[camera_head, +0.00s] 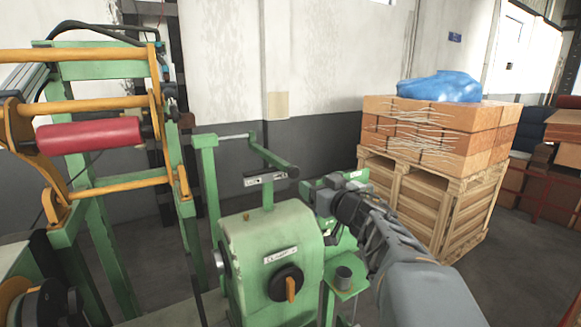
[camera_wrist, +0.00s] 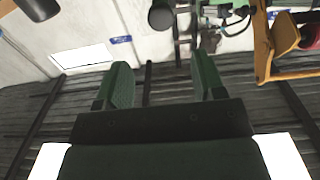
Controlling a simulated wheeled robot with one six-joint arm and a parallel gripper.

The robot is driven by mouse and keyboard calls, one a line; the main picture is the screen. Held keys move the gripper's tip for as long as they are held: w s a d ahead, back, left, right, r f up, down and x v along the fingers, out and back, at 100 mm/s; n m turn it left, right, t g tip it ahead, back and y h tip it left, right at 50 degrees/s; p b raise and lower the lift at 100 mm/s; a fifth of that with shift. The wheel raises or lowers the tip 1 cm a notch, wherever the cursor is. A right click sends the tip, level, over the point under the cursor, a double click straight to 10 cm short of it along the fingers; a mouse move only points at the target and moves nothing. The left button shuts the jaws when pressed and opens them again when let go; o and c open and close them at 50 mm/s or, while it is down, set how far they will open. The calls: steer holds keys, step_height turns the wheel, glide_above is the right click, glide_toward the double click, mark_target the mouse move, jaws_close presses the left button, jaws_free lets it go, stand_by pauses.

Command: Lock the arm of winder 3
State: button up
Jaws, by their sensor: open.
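A green winder (camera_head: 275,240) stands in the middle of the head view, with a small label and a black dial with an orange handle on its front. I cannot read a winder number. A green winder arm (camera_head: 270,155) runs above it, its dark end near a small metal bracket (camera_head: 265,180) on a post. My gripper (camera_head: 312,194) is to the right of the bracket, apart from it as far as I can see. In the wrist view my gripper (camera_wrist: 164,80) shows two separated green fingers with nothing between them. The winder arm is not clearly visible there.
A green frame with orange bars and a red roller (camera_head: 88,135) stands at the left. A pallet crate (camera_head: 425,205) with stacked boxes and a blue cover (camera_head: 440,87) is at the right. A small cup (camera_head: 343,277) sits on a green shelf beside the winder.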

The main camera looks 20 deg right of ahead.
mark_target(295, 172)
steer(key=w, duration=0.4)
steer(key=w+a+p, duration=0.1)
steer(key=w, duration=0.8)
steer(key=shift+a, duration=0.3)
